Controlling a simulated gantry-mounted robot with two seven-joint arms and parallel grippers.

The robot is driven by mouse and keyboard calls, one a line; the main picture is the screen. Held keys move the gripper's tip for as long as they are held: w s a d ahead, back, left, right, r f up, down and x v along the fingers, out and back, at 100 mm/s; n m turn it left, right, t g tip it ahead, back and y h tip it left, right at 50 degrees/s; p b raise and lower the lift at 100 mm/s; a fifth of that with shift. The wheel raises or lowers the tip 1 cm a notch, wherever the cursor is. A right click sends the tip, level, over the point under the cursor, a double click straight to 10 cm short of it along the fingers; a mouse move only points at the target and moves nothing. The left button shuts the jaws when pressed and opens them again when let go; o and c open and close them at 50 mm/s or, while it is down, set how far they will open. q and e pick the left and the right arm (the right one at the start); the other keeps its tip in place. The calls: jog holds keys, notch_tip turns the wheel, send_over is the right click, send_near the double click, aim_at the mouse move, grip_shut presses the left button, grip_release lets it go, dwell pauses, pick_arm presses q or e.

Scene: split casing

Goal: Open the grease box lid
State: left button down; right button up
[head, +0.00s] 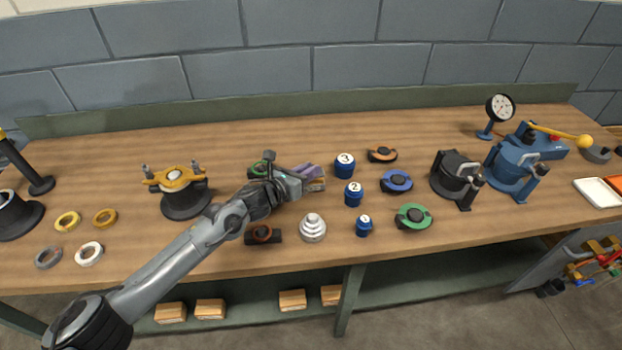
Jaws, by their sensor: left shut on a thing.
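My left gripper (297,184) reaches in from the left over the middle of the bench. It is shut at a small box (318,185) with a purple, slanted top piece (307,170), which looks like the grease box and its lid. The gripper covers the left part of the box, so I cannot tell exactly how far the lid stands open. My right gripper is not in view.
Blue numbered pots (345,166) stand just right of the box. A stepped silver piece (313,229) is in front of it. A black housing with a yellow bracket (174,178) stands to the left. Bare wood (290,130) lies behind.

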pick_arm(q)
jog(key=b, duration=0.1)
jog(key=a+n+t+h+b, duration=0.1)
jog(key=shift+s+a+r+n+h+b, duration=0.1)
jog(key=shift+a+r+n+h+b, duration=0.05)
jog(key=shift+r+n+h+b, duration=0.15)
jog(key=shift+a+r+n+t+h+b, duration=0.3)
jog(key=shift+t+b, duration=0.1)
jog(key=shift+t, duration=0.1)
jog(key=c, duration=1)
grip_release()
jog(key=shift+c, duration=0.2)
jog(key=shift+s, duration=0.1)
jog(key=shift+s+a, duration=0.15)
jog(key=shift+a, duration=0.1)
jog(key=p+v, duration=0.2)
jog(key=v, duration=0.8)
jog(key=shift+s, duration=0.15)
